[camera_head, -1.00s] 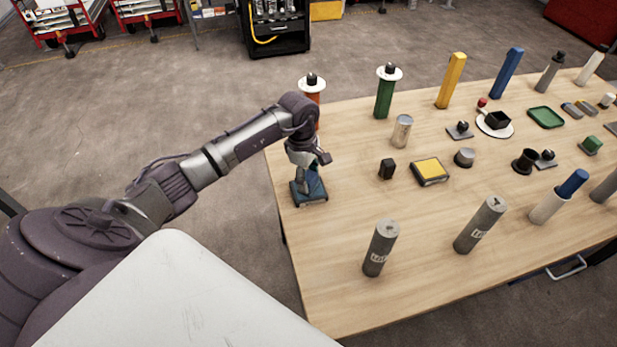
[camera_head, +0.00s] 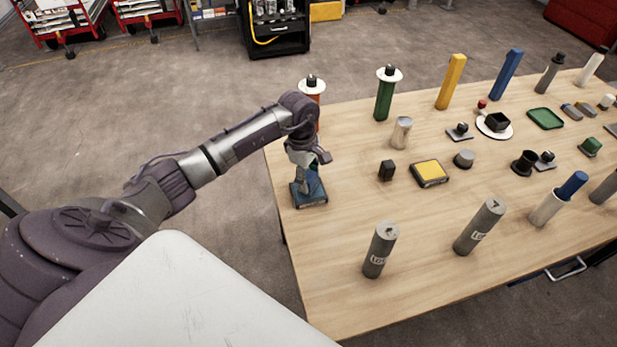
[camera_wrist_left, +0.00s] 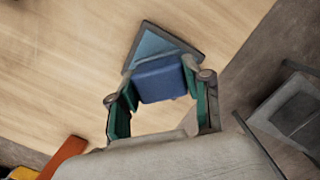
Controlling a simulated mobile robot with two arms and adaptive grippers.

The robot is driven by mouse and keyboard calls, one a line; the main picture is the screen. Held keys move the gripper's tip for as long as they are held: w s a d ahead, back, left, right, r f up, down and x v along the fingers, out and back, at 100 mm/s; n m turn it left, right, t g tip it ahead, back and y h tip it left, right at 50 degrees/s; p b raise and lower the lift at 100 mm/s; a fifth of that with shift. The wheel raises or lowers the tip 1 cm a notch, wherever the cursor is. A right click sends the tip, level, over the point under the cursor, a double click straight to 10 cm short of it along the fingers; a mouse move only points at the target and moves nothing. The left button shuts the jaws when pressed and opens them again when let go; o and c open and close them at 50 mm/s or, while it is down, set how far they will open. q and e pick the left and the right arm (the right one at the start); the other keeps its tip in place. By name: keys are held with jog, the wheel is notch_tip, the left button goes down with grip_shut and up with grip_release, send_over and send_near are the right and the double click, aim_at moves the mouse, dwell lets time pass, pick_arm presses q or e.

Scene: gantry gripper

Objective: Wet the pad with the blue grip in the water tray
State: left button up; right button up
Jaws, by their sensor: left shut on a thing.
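The water tray (camera_head: 297,201) is a small, dark-framed square with a blue surface, at the near left edge of the wooden table. It also shows in the left wrist view (camera_wrist_left: 148,40). My left gripper (camera_head: 307,182) points down over the tray and is shut on the pad with the blue grip (camera_wrist_left: 160,82). The blue grip sits between the green-lined fingers, in front of the tray in the wrist view. The pad's underside is hidden, so I cannot tell whether it touches the water. My right gripper is not in view.
An orange post (camera_head: 314,90) with a white disc stands behind the gripper. Two grey cylinders (camera_head: 380,250) (camera_head: 480,228) stand nearer. The table's left edge is close to the tray.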

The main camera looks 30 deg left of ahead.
aim_at(313, 178)
pick_arm(q)
jog(key=shift+r+p, duration=1.4)
jog(key=shift+r, duration=1.65)
jog(key=shift+d+r+m, duration=0.2)
jog(key=shift+d+m, duration=0.15)
jog(key=shift+m, duration=0.05)
jog(key=s+d+r+m+b, duration=0.3)
jog(key=s+d+r+m, duration=0.15)
jog(key=d+m, duration=0.4)
jog(key=s+d+r+m+g+y+b, duration=0.1)
jog(key=s+d+m, duration=0.3)
jog(key=s+m, duration=0.5)
jog(key=shift+s+r+m, duration=0.35)
jog(key=shift+s+r, duration=0.3)
jog(key=shift+r, duration=0.05)
